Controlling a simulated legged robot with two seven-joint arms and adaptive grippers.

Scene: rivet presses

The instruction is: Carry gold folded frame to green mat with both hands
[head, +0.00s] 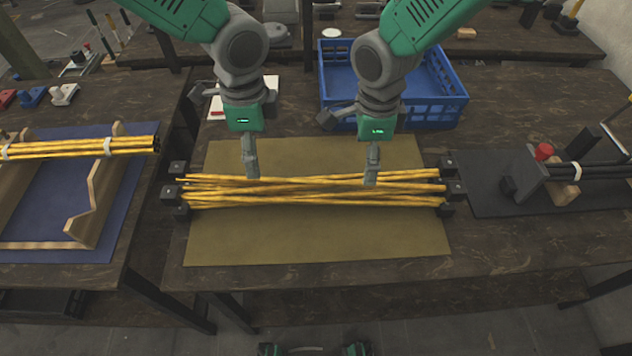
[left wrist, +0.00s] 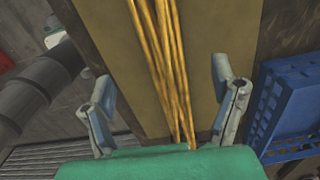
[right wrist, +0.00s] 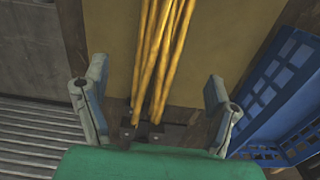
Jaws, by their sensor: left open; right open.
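The gold folded frame (head: 300,192), a long bundle of gold rods with black end joints, lies lengthwise across the olive-green mat (head: 320,244). Its black ends reach past the mat's left and right edges. My left gripper (head: 251,168) is open over the frame's left part. My right gripper (head: 371,168) is open over its right part. In the left wrist view the rods (left wrist: 160,60) run between the spread fingers (left wrist: 163,92), and in the right wrist view they (right wrist: 158,60) do too, with black joints (right wrist: 150,132) near the palm. Both grippers look empty.
A blue crate (head: 436,97) stands behind the right gripper. On the left table another gold bundle (head: 80,148) rests on wooden cradles over a blue mat (head: 75,215). At right, a dark mat (head: 485,203) holds a black bundle (head: 600,172) on a stand. The table's front strip is clear.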

